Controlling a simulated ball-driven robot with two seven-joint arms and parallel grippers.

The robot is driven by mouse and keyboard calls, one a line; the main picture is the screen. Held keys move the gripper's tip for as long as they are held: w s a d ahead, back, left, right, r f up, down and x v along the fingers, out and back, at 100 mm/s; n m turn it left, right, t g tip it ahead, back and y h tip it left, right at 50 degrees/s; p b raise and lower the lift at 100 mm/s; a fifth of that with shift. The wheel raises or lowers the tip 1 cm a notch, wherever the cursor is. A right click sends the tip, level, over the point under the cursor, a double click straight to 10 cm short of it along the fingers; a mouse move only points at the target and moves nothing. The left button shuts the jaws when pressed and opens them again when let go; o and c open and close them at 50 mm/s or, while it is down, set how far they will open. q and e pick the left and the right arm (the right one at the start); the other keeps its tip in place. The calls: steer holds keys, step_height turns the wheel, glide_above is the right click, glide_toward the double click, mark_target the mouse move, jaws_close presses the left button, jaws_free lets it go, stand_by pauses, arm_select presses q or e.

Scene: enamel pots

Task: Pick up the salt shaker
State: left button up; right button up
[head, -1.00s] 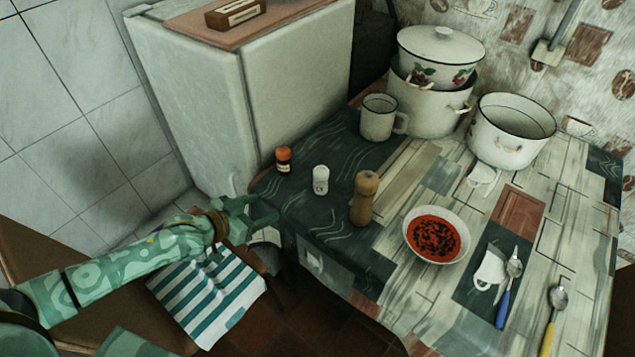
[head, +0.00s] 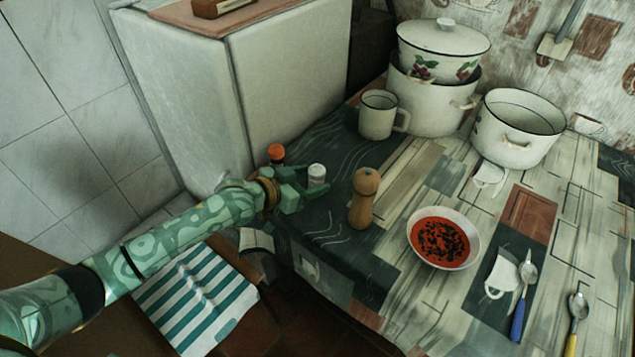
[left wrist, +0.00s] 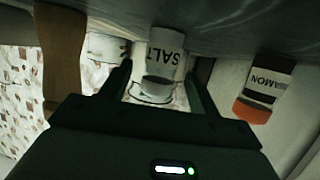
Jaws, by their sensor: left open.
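The white salt shaker (head: 317,175) stands upright near the left edge of the table. My left gripper (head: 303,185) is at its left side, open, with its fingers pointing at the shaker and partly covering its lower part. In the left wrist view, which is upside down, the shaker (left wrist: 165,52) with its "SALT" lettering shows between the two spread fingers of the gripper (left wrist: 157,80). I cannot tell whether either finger touches it. My right gripper is not in view.
An orange-capped spice jar (head: 276,153) stands just behind my left gripper. A wooden pepper mill (head: 364,198) stands right of the shaker. Further right is a soup bowl (head: 472,240). A white mug (head: 379,115) and enamel pots (head: 432,103) stand at the back.

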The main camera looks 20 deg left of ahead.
arm_select(q)
steer(key=shift+w+d+f+b, duration=0.3)
steer(key=shift+w+d+f, duration=0.1)
steer(key=shift+w+f, duration=0.25)
steer(key=shift+w+d, duration=0.25)
steer(key=shift+w, duration=0.2)
steer(key=shift+r, duration=0.15)
steer(key=c, duration=1.1)
steer(key=shift+r, duration=0.1)
